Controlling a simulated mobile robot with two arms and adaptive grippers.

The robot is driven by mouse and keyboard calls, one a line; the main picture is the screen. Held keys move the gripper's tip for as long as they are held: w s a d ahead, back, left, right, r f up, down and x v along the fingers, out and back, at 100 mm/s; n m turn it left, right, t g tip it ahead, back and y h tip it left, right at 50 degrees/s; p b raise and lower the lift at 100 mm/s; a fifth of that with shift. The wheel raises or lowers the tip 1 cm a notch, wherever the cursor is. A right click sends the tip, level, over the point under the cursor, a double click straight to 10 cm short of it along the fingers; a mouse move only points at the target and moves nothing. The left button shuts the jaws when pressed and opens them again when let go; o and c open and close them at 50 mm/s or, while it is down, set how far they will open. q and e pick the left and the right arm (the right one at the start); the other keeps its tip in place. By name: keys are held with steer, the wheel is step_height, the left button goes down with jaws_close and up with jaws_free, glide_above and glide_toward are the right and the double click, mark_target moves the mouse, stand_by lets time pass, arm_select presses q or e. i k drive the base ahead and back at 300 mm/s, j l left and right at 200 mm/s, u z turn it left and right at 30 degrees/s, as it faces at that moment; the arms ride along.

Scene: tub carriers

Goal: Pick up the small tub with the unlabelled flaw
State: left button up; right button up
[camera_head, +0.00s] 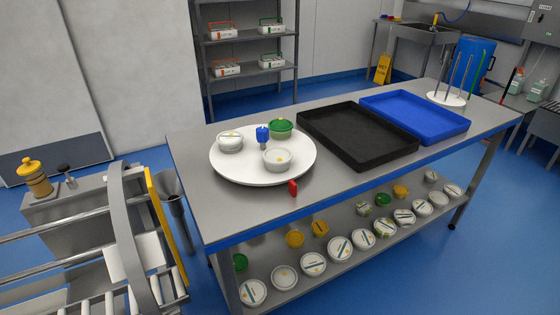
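A round white turntable (238,174) stands on the left part of the steel table. Three small tubs are on it. A white tub with a striped top (229,142) is at the left, and a green-topped tub (281,128) is at the back right. A pale tub (277,158) is at the front, with a small yellow mark on its top and no stripe that I can make out. A blue upright piece (262,135) stands between them. The tubs are too small to tell which has an unlabelled flaw. Neither of my grippers is in view.
An empty black tray (357,135) and a blue tray (414,116) lie right of the turntable. A red piece (293,188) is at the table's front edge. Several tubs fill the lower shelf (345,258). A roller conveyor (62,262) stands at the left.

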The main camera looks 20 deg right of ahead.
mark_target(278, 159)
steer(key=i+l+u, duration=0.15)
steer(key=l, duration=0.45)
steer(key=i+l+u, duration=0.15)
steer(key=l, duration=0.45)
steer(key=l+u, duration=0.15)
steer(key=l, duration=0.5)
